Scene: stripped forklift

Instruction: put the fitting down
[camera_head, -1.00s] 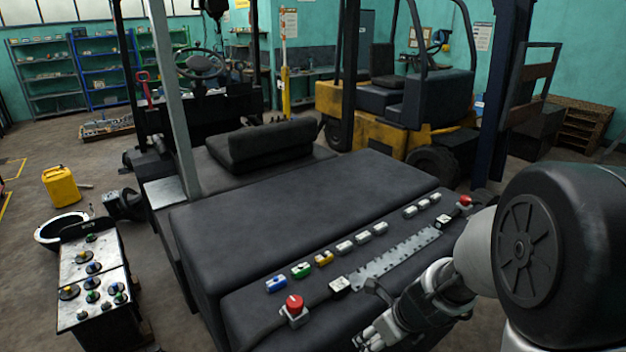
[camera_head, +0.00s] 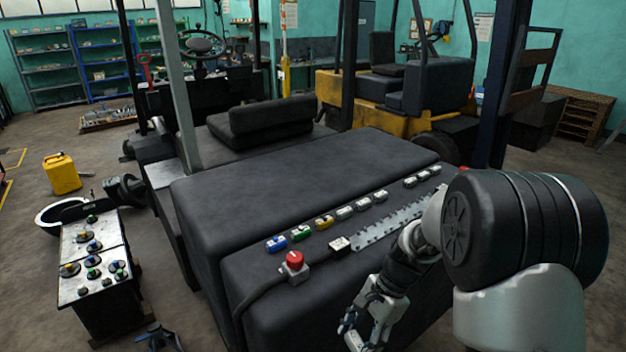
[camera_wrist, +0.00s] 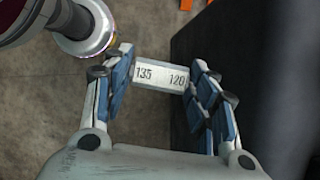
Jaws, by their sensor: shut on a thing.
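The fitting (camera_wrist: 160,75) is a small pale grey block marked "135" and "120". It sits between the blue-padded fingers of my gripper (camera_wrist: 162,62), which is shut on it at both ends. In the wrist view, the brown floor lies below the fitting, with a dark vertical side close on the right. In the head view my gripper (camera_head: 362,335) is at the bottom edge, in front of the black padded block (camera_head: 290,320). The fitting cannot be made out there.
On the black block are a red button (camera_head: 294,260), a toothed metal strip (camera_head: 395,226) and a row of small coloured and white fittings (camera_head: 322,222). A control panel (camera_head: 90,240) with several knobs stands at left. Orange pieces (camera_wrist: 186,4) show at the wrist view's top.

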